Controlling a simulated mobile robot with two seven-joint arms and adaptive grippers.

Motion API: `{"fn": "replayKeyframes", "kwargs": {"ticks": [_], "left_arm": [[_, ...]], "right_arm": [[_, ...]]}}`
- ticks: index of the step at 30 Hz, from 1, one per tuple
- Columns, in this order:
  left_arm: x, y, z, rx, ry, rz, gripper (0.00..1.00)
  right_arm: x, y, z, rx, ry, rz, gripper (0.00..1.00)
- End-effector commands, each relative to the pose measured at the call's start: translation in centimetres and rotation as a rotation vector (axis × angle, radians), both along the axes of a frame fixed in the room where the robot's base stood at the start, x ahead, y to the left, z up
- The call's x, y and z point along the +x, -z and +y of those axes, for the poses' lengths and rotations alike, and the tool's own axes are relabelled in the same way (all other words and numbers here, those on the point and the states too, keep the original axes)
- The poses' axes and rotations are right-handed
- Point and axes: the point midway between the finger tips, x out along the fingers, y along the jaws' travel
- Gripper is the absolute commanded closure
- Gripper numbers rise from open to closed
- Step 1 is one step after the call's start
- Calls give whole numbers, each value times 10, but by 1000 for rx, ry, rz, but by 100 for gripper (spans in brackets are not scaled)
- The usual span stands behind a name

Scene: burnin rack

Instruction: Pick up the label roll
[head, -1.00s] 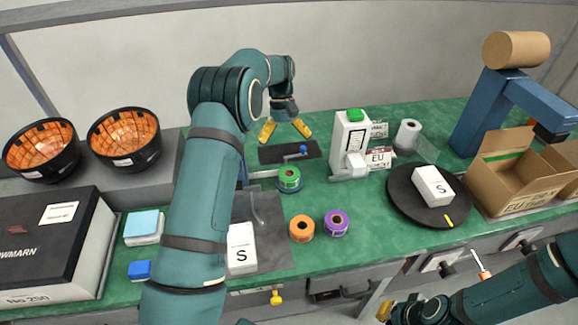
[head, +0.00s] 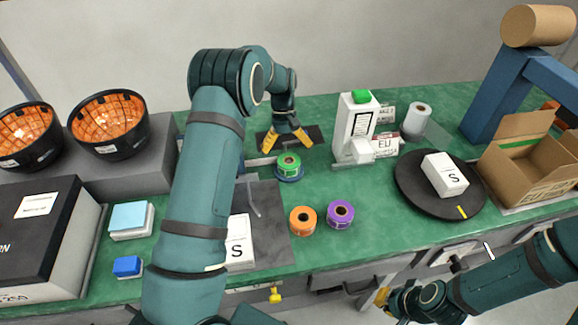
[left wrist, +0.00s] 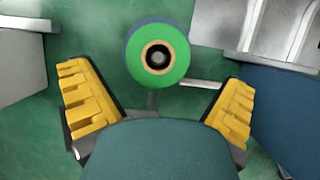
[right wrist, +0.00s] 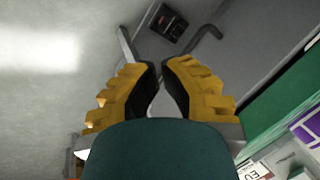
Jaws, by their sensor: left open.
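A green label roll (head: 289,162) sits on a blue round base on the bench. Orange (head: 302,219) and purple (head: 340,213) label rolls lie nearer the front edge. My left gripper (head: 290,144) is open and empty, just behind and above the green roll. In the left wrist view the green roll (left wrist: 158,54) shows its top and core hole, ahead of my left fingertips (left wrist: 155,90) and not between them. My right gripper (right wrist: 160,66) is empty, off the bench's front edge, with its fingertips close together and a narrow gap showing.
A dark turntable (head: 410,183) carries a white box; an open carton (head: 537,168) is further right. Two orange-lined bowls (head: 110,124) are at left. Green bench right of the purple roll is clear.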

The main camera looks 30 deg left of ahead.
Motion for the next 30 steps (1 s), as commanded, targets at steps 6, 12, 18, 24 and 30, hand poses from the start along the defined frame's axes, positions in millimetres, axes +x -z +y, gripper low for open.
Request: {"fn": "replayKeyframes", "kwargs": {"ticks": [6,12,18,24,30], "left_arm": [[-9,22,-10,-1,1,2,0],[-18,43,-16,1,1,1,0],[-19,46,-17,1,0,0,0],[-19,46,-17,1,0,0,35],[-19,46,-17,1,0,0,66]], "right_arm": [[1,9,0,-1,0,-4,100],[3,14,0,-1,2,-7,100],[3,14,0,-1,2,-8,100],[3,14,0,-1,2,-8,100],[3,14,0,-1,2,-7,100]]}}
